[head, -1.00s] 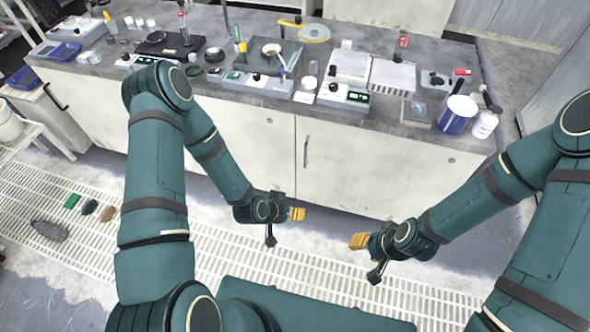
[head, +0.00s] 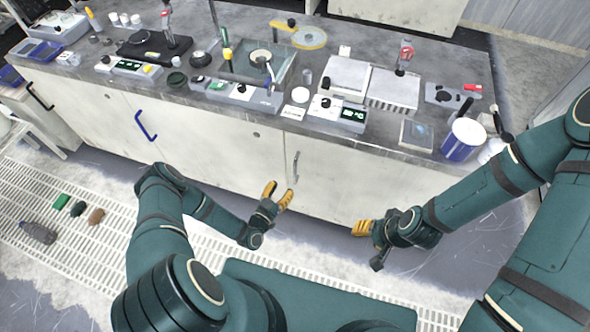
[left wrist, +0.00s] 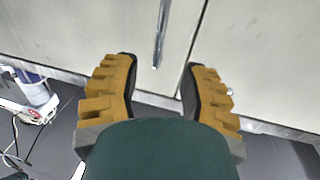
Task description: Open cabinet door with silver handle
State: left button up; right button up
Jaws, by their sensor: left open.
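The silver handle (head: 296,166) is a thin upright bar on a pale cabinet door (head: 335,180), just right of a door seam in the head view. The door is closed. My left gripper (head: 279,191) is open and empty, with its yellow fingers spread a little below and left of the handle. In the left wrist view, the handle (left wrist: 160,38) shows ahead, between and beyond the open fingers (left wrist: 160,85); I see no contact. My right gripper (head: 361,228) is low in front of the cabinet, right of the handle; its finger gap is not clear.
A blue handle (head: 146,125) and a black handle (head: 39,96) are on cabinet fronts to the left. The worktop (head: 222,112) above carries polishing gear, hot plates and a white-blue tub (head: 463,140). Small items, including a green block (head: 61,201), lie on the floor grating at left.

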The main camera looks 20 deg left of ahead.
pick_arm(q)
jog(key=b+x, duration=0.1)
jog(key=x, duration=0.9)
jog(key=shift+b, duration=0.3)
grip_shut()
